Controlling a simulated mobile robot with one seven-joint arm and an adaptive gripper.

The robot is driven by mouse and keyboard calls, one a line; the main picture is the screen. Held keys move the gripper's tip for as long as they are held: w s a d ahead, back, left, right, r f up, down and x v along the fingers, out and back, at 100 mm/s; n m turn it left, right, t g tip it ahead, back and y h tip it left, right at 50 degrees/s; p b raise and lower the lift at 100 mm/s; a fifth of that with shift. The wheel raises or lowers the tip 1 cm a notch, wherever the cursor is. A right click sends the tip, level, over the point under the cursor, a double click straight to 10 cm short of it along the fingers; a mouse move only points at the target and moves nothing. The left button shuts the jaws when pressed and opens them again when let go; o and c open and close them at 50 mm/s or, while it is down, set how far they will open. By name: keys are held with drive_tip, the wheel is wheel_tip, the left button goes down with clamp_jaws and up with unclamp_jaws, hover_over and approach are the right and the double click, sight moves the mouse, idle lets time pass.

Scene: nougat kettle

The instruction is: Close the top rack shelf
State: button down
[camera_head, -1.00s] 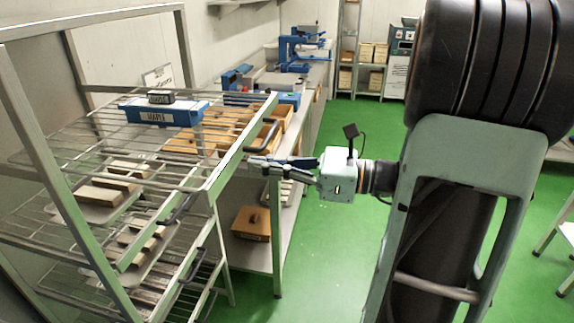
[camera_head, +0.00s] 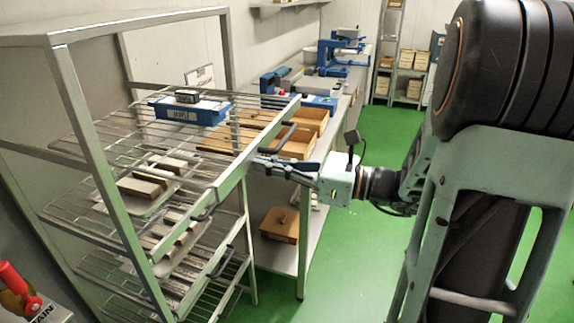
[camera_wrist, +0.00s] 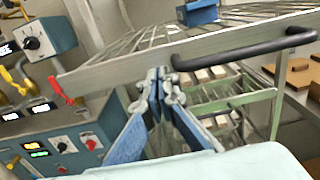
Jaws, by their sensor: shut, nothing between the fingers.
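The top rack shelf (camera_head: 118,157) is a wire shelf slid partly out of the grey metal rack (camera_head: 72,80). Its pale front bar (camera_head: 232,177) stands clear of the rack posts and carries a black handle (camera_head: 283,139). The bar (camera_wrist: 200,46) and handle (camera_wrist: 245,50) also show in the wrist view. My gripper (camera_head: 256,164) is shut and empty, its fingertips at the outer face of the bar, beside the handle. In the wrist view the closed fingertips (camera_wrist: 157,76) appear against the bar's lower edge; exact contact is hard to tell.
A blue scale-like box (camera_head: 190,110) sits on the top shelf. Lower shelves hold trays with brown and pale blocks (camera_head: 143,187). A workbench (camera_head: 345,105) with wooden boxes and blue machines stands behind. A control panel with a red handle (camera_head: 12,280) is at lower left. Green floor (camera_head: 345,260) is open.

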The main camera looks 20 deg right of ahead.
sight(176, 147)
drive_tip(key=b+x, duration=0.1)
drive_tip(key=x, duration=2.1)
drive_tip(key=shift+w+a, duration=0.1)
drive_tip(key=shift+a, duration=0.1)
drive_tip(key=shift+d, duration=0.15)
